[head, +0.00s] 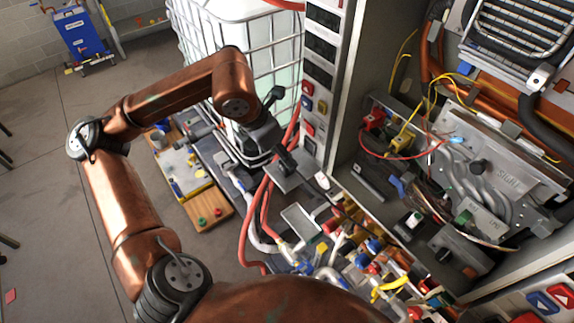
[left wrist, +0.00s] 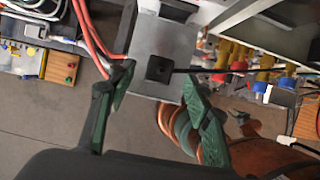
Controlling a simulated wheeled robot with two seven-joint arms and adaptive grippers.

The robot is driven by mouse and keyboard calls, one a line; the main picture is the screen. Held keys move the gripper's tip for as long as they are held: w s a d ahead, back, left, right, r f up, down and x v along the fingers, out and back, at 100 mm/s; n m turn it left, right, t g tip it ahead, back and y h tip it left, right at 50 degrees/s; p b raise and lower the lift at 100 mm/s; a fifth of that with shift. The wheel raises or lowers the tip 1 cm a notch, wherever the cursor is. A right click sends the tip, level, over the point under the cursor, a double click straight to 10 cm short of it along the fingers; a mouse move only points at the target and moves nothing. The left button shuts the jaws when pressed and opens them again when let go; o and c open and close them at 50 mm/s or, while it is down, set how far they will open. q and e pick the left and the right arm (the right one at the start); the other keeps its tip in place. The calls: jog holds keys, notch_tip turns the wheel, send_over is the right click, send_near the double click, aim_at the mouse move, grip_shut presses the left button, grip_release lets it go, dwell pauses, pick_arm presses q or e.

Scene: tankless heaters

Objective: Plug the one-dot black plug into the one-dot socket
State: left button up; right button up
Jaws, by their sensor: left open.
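A small black plug (left wrist: 159,68) sits on a grey block (left wrist: 150,40) in the left wrist view, with a thin black cable running off to the right. No dot can be made out on it. My left gripper (left wrist: 157,76) is open, its two green-padded fingers to either side of the plug in the picture. I cannot tell whether they touch it. In the head view my left gripper (head: 284,158) hangs over a grey plate (head: 291,176), and the plug cannot be made out. No socket can be told by its dots. My right gripper is not in view.
An open grey cabinet with a metal heater unit (head: 480,165) and wires stands at right. Red hoses (head: 253,225) rise near my left gripper. Pipes and coloured valves (head: 375,247) crowd the lower middle. A caged white tank (head: 225,35) stands behind. The floor at left is mostly free.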

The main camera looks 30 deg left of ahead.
pick_arm(q)
jog(key=p+x, duration=0.1)
jog(key=x, duration=0.3)
jog(key=shift+s, duration=0.1)
jog(key=shift+w+f+p, duration=0.2)
jog(key=shift+f+p, duration=0.1)
jog(key=shift+f, duration=0.3)
jog(key=c, duration=1.1)
